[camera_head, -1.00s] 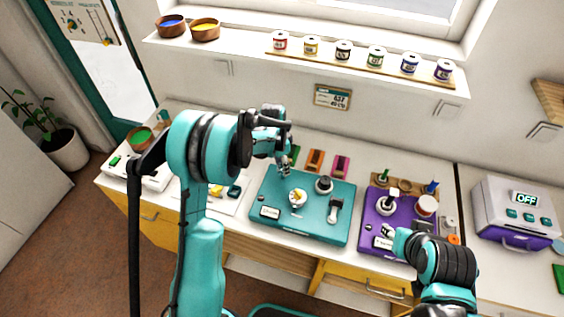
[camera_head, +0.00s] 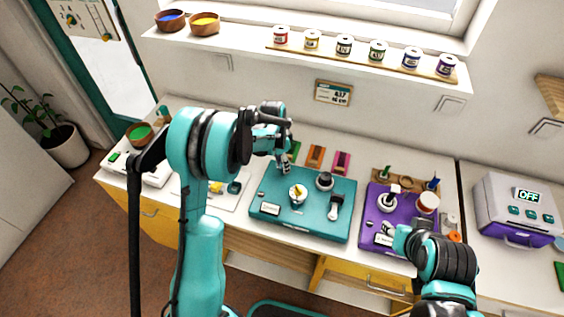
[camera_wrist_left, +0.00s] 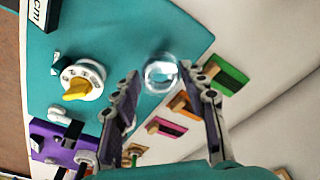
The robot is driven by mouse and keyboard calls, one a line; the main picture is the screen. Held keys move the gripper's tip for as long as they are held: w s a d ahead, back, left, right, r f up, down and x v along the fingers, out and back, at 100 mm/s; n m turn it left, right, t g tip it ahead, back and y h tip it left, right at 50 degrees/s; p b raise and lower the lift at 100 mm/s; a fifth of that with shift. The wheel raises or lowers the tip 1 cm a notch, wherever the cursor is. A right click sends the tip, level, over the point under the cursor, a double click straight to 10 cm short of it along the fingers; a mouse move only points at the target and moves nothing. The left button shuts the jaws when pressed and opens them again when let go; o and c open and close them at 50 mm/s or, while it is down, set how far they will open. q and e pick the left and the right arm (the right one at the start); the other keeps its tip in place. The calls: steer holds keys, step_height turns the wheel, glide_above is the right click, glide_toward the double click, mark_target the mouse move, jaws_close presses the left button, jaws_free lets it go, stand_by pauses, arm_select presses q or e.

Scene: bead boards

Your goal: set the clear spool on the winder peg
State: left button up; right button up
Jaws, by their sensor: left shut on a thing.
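My left gripper (camera_head: 285,168) is above the back left part of the teal board (camera_head: 270,190). In the left wrist view its fingers (camera_wrist_left: 158,88) are shut on a clear, round spool (camera_wrist_left: 160,72), held at the fingertips over the teal surface. In the head view the spool is too small to make out. The teal board carries a dark round post (camera_head: 324,181) behind the dial; the purple board (camera_head: 375,215) carries a grey post (camera_head: 388,202). I cannot tell which is the winder peg. My right gripper (camera_head: 389,232) is low at the purple board's front; its fingers are unclear.
A white dial with a yellow knob (camera_head: 298,193) and a grey lever (camera_head: 335,205) stand on the teal board. Orange (camera_head: 316,156) and pink (camera_head: 341,162) blocks lie behind it. Several labelled spools line the shelf. A grey machine (camera_head: 515,210) is at the right.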

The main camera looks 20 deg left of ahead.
arm_select(q)
steer(key=shift+f, duration=0.1)
steer(key=shift+f+b, duration=0.7)
steer(key=shift+b, duration=0.05)
steer(key=shift+f, duration=0.1)
steer(key=shift+f+b, duration=0.85)
steer(key=shift+f, duration=0.1)
steer(key=o, duration=1)
steer(key=shift+r, duration=0.1)
steer(key=shift+r+p, duration=2.1)
steer(key=shift+r, duration=1.35)
